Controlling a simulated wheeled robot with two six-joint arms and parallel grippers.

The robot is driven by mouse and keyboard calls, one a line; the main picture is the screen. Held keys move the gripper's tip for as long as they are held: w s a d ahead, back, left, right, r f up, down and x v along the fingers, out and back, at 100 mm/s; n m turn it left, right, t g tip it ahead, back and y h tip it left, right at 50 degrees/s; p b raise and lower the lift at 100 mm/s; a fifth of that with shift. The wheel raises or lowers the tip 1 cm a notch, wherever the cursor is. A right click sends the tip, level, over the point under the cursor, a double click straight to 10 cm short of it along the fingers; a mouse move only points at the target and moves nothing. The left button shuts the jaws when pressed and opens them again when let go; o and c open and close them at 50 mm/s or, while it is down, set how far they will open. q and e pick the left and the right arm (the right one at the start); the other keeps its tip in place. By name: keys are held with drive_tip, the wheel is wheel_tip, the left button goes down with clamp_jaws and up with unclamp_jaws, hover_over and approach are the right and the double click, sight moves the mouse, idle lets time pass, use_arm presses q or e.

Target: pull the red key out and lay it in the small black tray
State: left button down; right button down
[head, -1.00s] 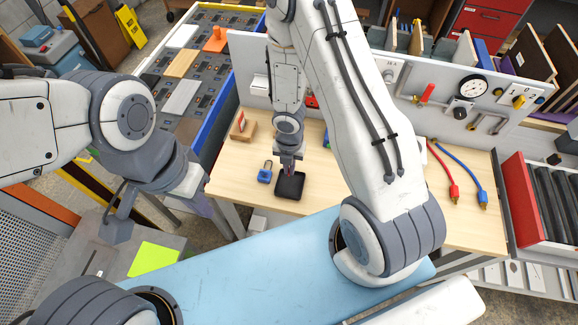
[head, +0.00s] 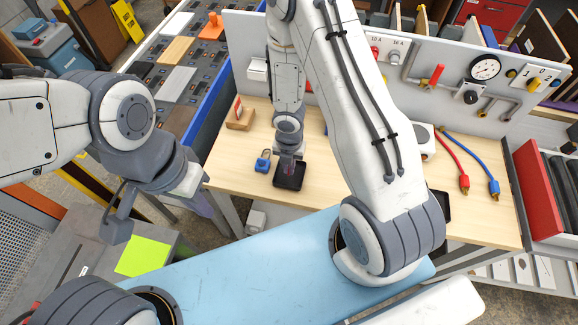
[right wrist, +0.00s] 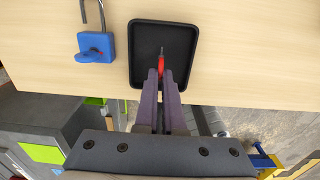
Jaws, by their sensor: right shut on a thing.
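The red key (right wrist: 161,64) is in my right gripper (right wrist: 160,74), held between the fingertips over the small black tray (right wrist: 142,40). Its thin dark shaft points toward the tray's far side. I cannot tell whether the key touches the tray floor. In the head view my right gripper (head: 288,172) is at the tray (head: 299,180), and the key is hidden there. A blue padlock (right wrist: 87,45) with its shackle raised lies left of the tray, also in the head view (head: 263,163). My left gripper (head: 117,228) hangs away from the table, its fingers unclear.
A wooden block with a red piece (head: 240,119) stands behind the padlock. A panel with a gauge (head: 485,67), valves and pipes backs the table (head: 225,165). Red and blue hoses (head: 480,160) lie at right.

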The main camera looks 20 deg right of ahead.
drive_tip(key=shift+f, duration=0.25)
drive_tip(key=c, duration=0.9)
unclamp_jaws()
drive_tip(key=shift+c, duration=0.2)
drive_tip(key=shift+r, duration=0.1)
wheel_tip(320, 180, up, 10)
drive_tip(key=p, duration=1)
drive_tip(key=shift+r, duration=0.15)
